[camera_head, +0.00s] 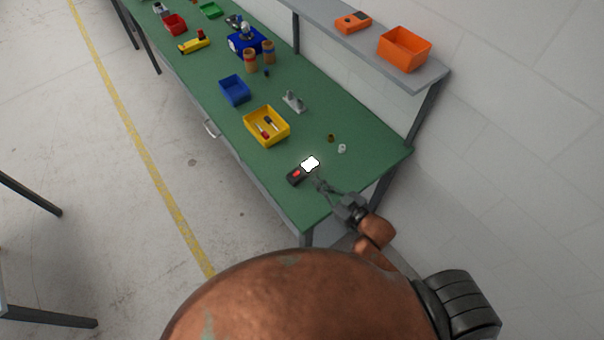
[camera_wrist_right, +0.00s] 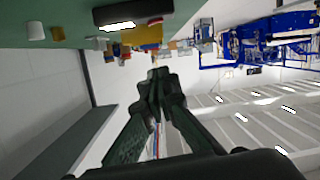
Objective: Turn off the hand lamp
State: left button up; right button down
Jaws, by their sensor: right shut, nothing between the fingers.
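The hand lamp (camera_head: 296,177) lies on the green bench near its front right end. It has a dark body with a red spot, and its panel (camera_head: 310,164) glows bright white, so it is lit. In the right wrist view the lamp (camera_wrist_right: 130,14) is a dark bar at the top with a white glowing strip. My right gripper (camera_head: 320,185) is just to the right of the lamp and looks apart from it. In the right wrist view the right gripper (camera_wrist_right: 158,74) is shut and empty, its tips below the lamp in the picture. My left gripper is not in view.
A yellow bin (camera_head: 284,137) with screwdrivers stands behind the lamp. A small white piece (camera_head: 342,148) and a brown piece (camera_head: 331,138) lie to its right. A grey metal part (camera_head: 293,101) and a blue bin (camera_head: 235,90) stand further back. A shelf (camera_head: 432,77) carries an orange bin (camera_head: 404,49).

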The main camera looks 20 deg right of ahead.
jog(key=p, duration=0.1)
send_over(301, 178)
notch_tip(301, 178, down, 3)
jog(key=shift+a+r, duration=0.15)
jog(key=shift+r, duration=0.05)
jog(key=f, duration=0.2)
jog(key=shift+d+f, duration=0.25)
jog(key=shift+f, duration=0.7)
